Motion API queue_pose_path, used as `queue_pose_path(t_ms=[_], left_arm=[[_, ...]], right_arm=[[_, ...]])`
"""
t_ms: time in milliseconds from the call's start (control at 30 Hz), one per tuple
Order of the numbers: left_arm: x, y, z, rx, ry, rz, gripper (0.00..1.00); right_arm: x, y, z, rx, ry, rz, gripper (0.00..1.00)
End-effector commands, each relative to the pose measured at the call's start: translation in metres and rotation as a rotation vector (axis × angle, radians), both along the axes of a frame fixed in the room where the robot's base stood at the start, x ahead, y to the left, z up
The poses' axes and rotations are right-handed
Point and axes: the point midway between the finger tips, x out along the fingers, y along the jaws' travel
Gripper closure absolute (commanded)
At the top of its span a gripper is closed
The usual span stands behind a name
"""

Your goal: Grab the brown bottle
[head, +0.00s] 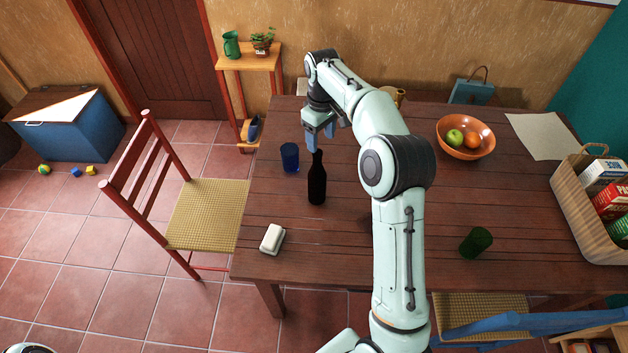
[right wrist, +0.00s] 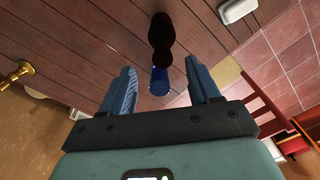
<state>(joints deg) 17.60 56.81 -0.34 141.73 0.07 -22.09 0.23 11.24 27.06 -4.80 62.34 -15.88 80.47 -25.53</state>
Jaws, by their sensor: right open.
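The dark brown bottle (head: 317,180) stands upright on the wooden table (head: 345,245), left of my right arm. In the head view my right gripper (head: 319,146) is above and just behind the bottle, with its blue fingers pointing down. In the right wrist view the bottle (right wrist: 160,38) shows ahead of the gripper (right wrist: 158,82), past the fingertips. The fingers are spread apart with nothing between them that I can see held. My left gripper is not in view.
A blue cup (head: 289,157) stands close to the bottle on its left. A white butter dish (head: 272,239) lies near the table's left front corner. A green cup (head: 475,242), a fruit bowl (head: 466,139) and a grocery basket (head: 582,205) stand to the right.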

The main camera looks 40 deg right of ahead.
Motion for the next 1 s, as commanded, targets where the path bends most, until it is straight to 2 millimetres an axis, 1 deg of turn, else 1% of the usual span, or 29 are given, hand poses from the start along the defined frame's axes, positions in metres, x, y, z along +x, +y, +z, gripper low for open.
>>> queue_pose_path(t_ms=[33, 100, 200, 433, 600, 700, 800, 1000], left_arm=[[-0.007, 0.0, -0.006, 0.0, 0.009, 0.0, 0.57], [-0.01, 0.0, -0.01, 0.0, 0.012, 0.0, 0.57], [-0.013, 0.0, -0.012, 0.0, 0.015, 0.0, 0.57], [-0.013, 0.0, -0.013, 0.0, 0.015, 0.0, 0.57], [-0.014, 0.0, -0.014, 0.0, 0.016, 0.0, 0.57], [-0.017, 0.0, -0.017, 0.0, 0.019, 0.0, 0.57], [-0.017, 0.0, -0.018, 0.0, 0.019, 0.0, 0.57], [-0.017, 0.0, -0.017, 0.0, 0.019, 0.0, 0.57]], right_arm=[[-0.003, 0.0, -0.016, 0.001, 0.008, 0.0, 0.39], [-0.002, 0.001, -0.028, 0.001, 0.006, 0.0, 0.39], [-0.001, 0.001, -0.04, 0.001, 0.004, 0.0, 0.39], [0.002, 0.001, -0.054, 0.001, 0.001, 0.0, 0.39], [0.009, 0.004, -0.08, 0.001, 0.003, 0.001, 0.39], [0.008, 0.004, -0.093, 0.002, 0.002, 0.001, 0.39], [0.009, 0.004, -0.098, 0.001, 0.0, 0.001, 0.39], [0.009, 0.004, -0.098, 0.0, -0.002, 0.0, 0.39]])
